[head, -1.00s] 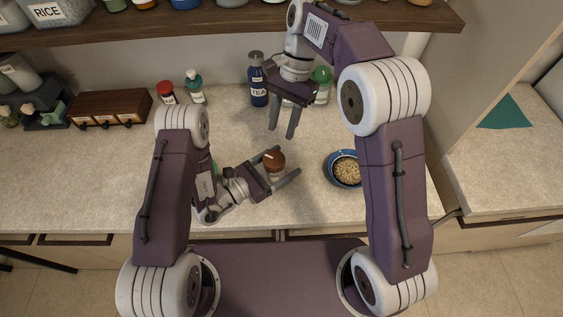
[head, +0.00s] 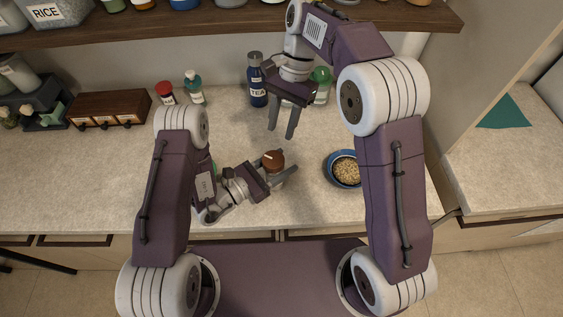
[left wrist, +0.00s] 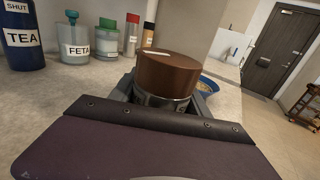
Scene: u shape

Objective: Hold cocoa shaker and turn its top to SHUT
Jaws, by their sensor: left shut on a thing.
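The cocoa shaker (head: 273,160) stands on the counter near its front, with a brown round top that carries a pale mark. The top fills the middle of the left wrist view (left wrist: 168,75), above a shiny metal-like band. My left gripper (head: 281,172) is shut on the shaker's body below the brown top; the fingers hide much of the body. My right gripper (head: 281,132) is open and empty, pointing down behind the shaker and apart from it. Any wording on the shaker is not readable.
A blue bowl of grain (head: 331,170) stands right of the shaker. A blue TEA shaker (head: 258,88) and a green-topped jar (head: 321,84) stand behind my right gripper. Bottles and a brown drawer box (head: 110,108) are at the back left. The counter left of the shaker is largely clear.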

